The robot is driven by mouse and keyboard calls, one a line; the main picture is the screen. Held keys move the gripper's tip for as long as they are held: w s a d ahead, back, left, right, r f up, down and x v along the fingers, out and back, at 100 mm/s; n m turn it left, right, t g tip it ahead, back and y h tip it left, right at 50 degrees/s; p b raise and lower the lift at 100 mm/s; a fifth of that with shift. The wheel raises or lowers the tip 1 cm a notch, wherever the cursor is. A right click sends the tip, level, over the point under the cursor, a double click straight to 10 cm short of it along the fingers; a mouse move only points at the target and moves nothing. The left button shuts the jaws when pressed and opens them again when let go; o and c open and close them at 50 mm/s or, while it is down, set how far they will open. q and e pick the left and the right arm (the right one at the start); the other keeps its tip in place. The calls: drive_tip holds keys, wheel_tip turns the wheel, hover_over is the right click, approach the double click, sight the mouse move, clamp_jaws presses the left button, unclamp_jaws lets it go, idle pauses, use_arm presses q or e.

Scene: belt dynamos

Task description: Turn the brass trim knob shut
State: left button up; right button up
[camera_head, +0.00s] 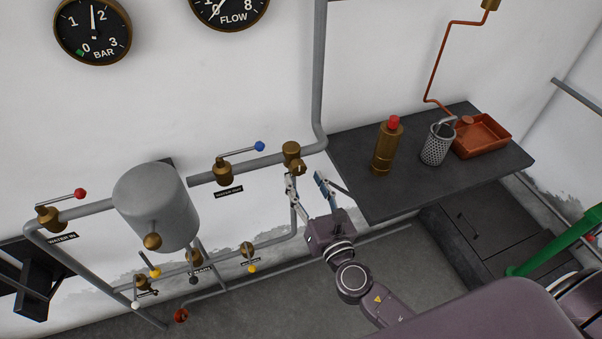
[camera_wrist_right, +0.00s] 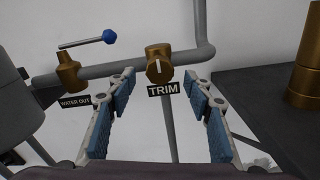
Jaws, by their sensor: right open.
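The brass trim knob (camera_head: 291,154) sits on the grey pipe in the middle of the head view, near the pipe's bend. In the right wrist view the knob (camera_wrist_right: 159,64) faces me with a white mark running nearly upright, and a black TRIM label (camera_wrist_right: 163,90) hangs below it. My right gripper (camera_head: 305,180) is open and empty, just below and in front of the knob. In the right wrist view its blue-padded fingers (camera_wrist_right: 161,84) stand wide on either side, with the knob between and beyond them, apart from both. My left gripper is not in view.
A brass valve with a blue-tipped lever (camera_head: 222,172) is left of the knob. A grey tank (camera_head: 157,207) stands further left. A dark bench (camera_head: 475,181) on the right carries a brass bottle (camera_head: 385,150), a mesh cup (camera_head: 437,146) and a red tray (camera_head: 490,151).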

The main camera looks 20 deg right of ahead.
drive_tip(key=s, duration=0.8)
drive_tip(key=shift+s, duration=0.15)
drive_tip(key=shift+d, duration=0.1)
drive_tip(key=s+d+f+m+g+h, duration=0.1)
drive_tip(key=s+d+f+m+g, duration=0.3)
drive_tip(key=f, duration=0.8)
drive_tip(key=s+d+f+m+g, duration=0.1)
drive_tip(key=s+f+m+g, duration=0.35)
drive_tip(key=f, duration=0.75)
drive_tip(key=s+d+f+m+g+h, duration=0.1)
drive_tip(key=s+d+f+m, duration=0.35)
drive_tip(key=f, duration=0.75)
drive_tip(key=s+a+f+m+g, duration=0.1)
drive_tip(key=s+f+m+g, duration=0.2)
drive_tip(key=s+f+m, duration=0.5)
drive_tip(key=s+a+f+m+g+y, duration=0.1)
drive_tip(key=s+f+m+g, duration=0.3)
drive_tip(key=s+f+m, duration=0.4)
drive_tip(key=s+a+m, duration=0.1)
drive_tip(key=s+m, duration=0.1)
drive_tip(key=s, duration=0.5)
drive_tip(key=shift+s+a+f+m, duration=0.3)
drive_tip(key=shift+s+f, duration=0.05)
drive_tip(key=shift+f, duration=0.05)
drive_tip(key=shift+g, duration=0.25)
drive_tip(key=shift+c, duration=0.7)
